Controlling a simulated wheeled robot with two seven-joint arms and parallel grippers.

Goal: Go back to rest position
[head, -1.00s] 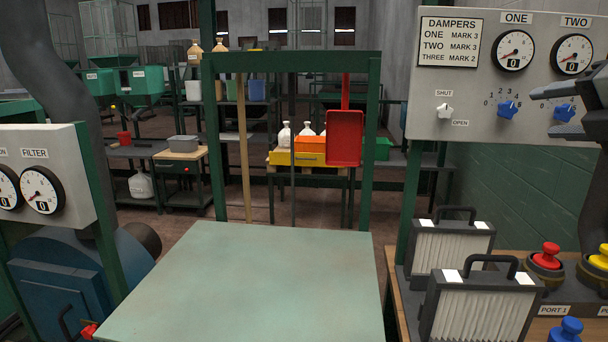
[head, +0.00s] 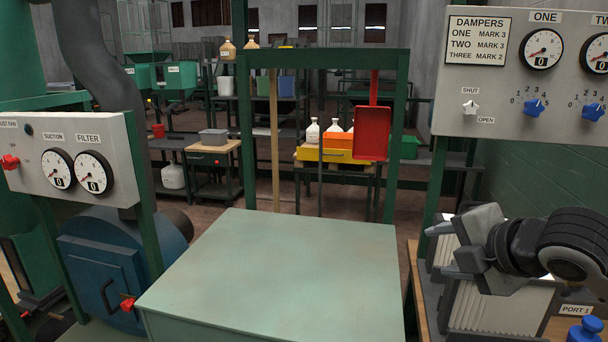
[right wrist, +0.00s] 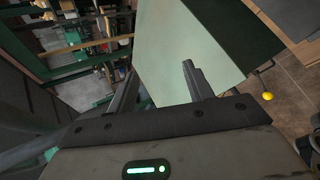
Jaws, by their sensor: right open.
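My right gripper (head: 447,250) is open and empty. In the head view it is at the lower right, in front of the filter cartridges (head: 485,305) and partly hiding them, with its fingers pointing left. In the right wrist view its two fingers (right wrist: 160,85) stand apart with nothing between them, and the pale green tabletop (right wrist: 185,40) shows beyond. My left gripper is not in view.
The pale green table (head: 285,270) is bare. The damper panel (head: 500,100) with blue knobs is at the right. The suction and filter gauge panel (head: 75,165) is at the left. A blue knob (head: 585,332) stands at the lower right.

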